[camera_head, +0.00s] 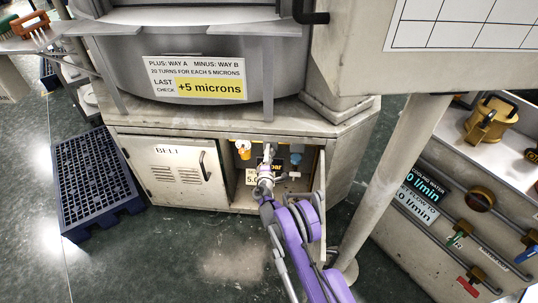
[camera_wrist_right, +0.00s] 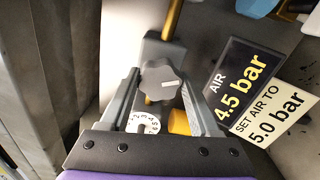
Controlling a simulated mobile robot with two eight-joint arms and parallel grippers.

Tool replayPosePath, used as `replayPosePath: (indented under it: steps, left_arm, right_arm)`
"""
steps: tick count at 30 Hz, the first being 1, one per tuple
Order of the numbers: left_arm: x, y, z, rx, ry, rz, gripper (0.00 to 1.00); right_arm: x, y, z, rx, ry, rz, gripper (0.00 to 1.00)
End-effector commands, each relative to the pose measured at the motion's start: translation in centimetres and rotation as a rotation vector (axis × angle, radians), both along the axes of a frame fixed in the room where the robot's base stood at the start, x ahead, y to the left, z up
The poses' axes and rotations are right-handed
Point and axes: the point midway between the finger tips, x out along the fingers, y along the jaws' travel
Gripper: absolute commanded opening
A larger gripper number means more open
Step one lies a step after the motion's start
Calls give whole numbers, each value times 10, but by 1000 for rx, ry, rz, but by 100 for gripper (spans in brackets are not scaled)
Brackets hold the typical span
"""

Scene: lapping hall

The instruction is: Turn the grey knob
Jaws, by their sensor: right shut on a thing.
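The grey knob (camera_wrist_right: 160,81) has a scalloped edge and a pale pointer line, and shows in the right wrist view between my fingers. My right gripper (camera_wrist_right: 162,84) is shut on it, one finger on each side. In the head view my right gripper (camera_head: 266,178) reaches into the open cabinet and hides the knob. A dark display (camera_wrist_right: 236,80) reads AIR 4.5 bar. A pale sign (camera_wrist_right: 272,116) beside it reads SET AIR TO 5.0 bar. My left gripper is not in view.
The cabinet's open door (camera_head: 319,185) stands right of my arm. A closed door marked BELT (camera_head: 176,178) is on the left. A white numbered dial (camera_wrist_right: 142,123) and a yellow part (camera_wrist_right: 180,122) sit close to my fingers. A pale post (camera_head: 385,180) stands further right.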

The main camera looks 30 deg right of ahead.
Motion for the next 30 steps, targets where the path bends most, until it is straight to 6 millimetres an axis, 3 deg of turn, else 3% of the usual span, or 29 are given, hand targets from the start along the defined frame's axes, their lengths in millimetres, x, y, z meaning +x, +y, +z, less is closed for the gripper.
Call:
replayPosePath:
  steps: [15,30]
  left_arm:
    - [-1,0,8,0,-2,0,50]
    - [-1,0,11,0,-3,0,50]
  right_arm:
    - [0,1,1,349,-255,1,7]
    - [0,1,0,478,-349,1,7]
